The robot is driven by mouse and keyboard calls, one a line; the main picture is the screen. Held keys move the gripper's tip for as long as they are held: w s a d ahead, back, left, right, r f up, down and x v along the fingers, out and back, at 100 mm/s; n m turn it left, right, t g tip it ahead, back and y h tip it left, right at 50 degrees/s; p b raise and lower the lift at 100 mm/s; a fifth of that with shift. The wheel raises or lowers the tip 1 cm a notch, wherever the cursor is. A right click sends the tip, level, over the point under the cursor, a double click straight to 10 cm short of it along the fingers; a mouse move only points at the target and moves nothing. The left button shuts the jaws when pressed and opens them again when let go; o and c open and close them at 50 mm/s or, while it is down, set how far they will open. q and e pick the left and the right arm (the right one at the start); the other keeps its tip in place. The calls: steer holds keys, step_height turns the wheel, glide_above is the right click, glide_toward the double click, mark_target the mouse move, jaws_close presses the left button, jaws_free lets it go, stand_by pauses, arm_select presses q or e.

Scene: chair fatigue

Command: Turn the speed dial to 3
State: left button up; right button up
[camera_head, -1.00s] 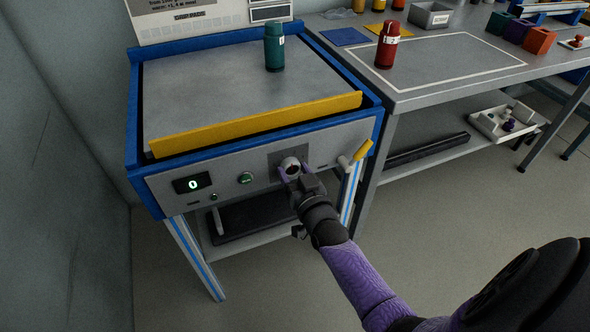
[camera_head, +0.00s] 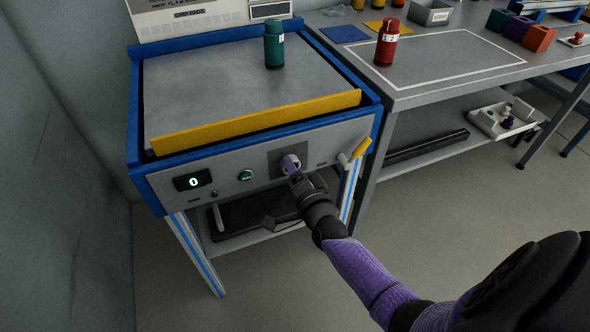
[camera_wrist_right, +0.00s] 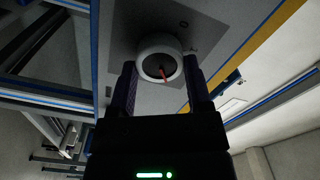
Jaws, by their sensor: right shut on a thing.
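The speed dial (camera_head: 290,160) is a pale round knob on a darker plate at the right of the machine's front panel. In the right wrist view the dial (camera_wrist_right: 147,50) shows a white rim and a red pointer mark on its dark face. My right gripper (camera_head: 293,167) is at the dial, and in the wrist view its two fingers (camera_wrist_right: 161,82) are shut on the knob's sides. The numbers around the dial cannot be read. The lit display (camera_head: 193,183) reads 0. My left gripper is not in view.
A green button (camera_head: 245,175) sits left of the dial, and a yellow-ended lever (camera_head: 361,149) sits close to its right. A teal bottle (camera_head: 274,46) stands on the machine top. A red bottle (camera_head: 387,43) stands on the table to the right. Floor before the machine is clear.

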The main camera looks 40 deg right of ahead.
steer(key=shift+f+m+b, duration=0.15)
steer(key=shift+m+b, duration=0.15)
steer(key=shift+m, duration=1.8)
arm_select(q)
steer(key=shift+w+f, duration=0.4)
arm_select(e)
steer(key=shift+m, duration=0.3)
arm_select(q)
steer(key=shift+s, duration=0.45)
arm_select(e)
steer(key=o, duration=1.3)
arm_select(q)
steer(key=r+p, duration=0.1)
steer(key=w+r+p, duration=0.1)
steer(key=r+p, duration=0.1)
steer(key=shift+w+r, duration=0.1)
arm_select(e)
steer(key=v, duration=1)
